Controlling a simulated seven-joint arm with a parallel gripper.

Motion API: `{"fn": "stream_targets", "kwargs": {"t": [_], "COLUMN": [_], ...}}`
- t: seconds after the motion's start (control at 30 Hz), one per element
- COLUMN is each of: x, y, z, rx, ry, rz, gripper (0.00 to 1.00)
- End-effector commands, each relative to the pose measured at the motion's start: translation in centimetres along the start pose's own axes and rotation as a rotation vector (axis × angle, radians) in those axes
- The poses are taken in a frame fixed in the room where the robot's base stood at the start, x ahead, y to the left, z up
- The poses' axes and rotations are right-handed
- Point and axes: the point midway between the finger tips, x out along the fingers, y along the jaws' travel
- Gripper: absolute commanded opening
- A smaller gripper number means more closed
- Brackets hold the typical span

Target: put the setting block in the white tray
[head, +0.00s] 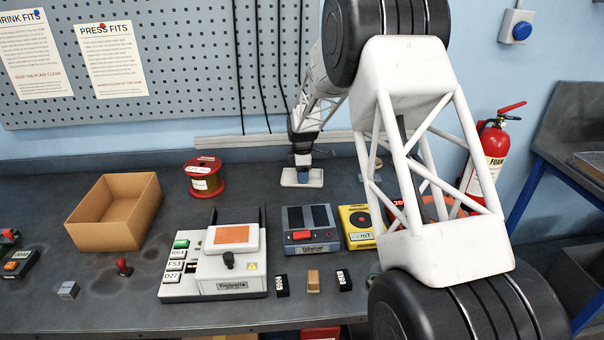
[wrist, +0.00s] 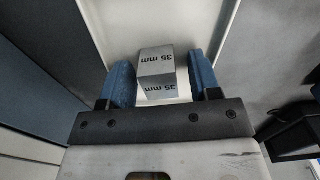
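The setting block, a grey metal block marked "35 mm" (wrist: 156,68), is between the two blue fingers of my gripper (wrist: 163,80) in the wrist view. It lies close to the left finger, and a narrow gap shows beside the right finger, so the gripper looks slightly open around it. The white tray (wrist: 120,18) is under them. In the head view my gripper (head: 304,174) is low over the small white tray (head: 289,181) at the back of the bench. The block cannot be made out there.
Another small grey block (head: 68,290) lies at the front left. An open cardboard box (head: 107,235), a red spool (head: 205,177), a white Vibrette device (head: 215,285), a grey unit (head: 311,231) and a yellow meter (head: 357,227) stand on the bench. Bare bench surrounds the tray.

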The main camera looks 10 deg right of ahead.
Motion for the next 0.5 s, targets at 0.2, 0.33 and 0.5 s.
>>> {"fn": "stream_targets", "kwargs": {"t": [0.2,0.33,0.5], "x": [-0.1,-0.4,-1.7], "y": [0.0,0.0,0.0], "z": [0.0,0.0,0.0], "rx": [0.000,0.000,0.000], "ry": [0.000,0.000,0.000], "rz": [0.000,0.001,0.000], "gripper": [0.57,0.57,0.57]}}
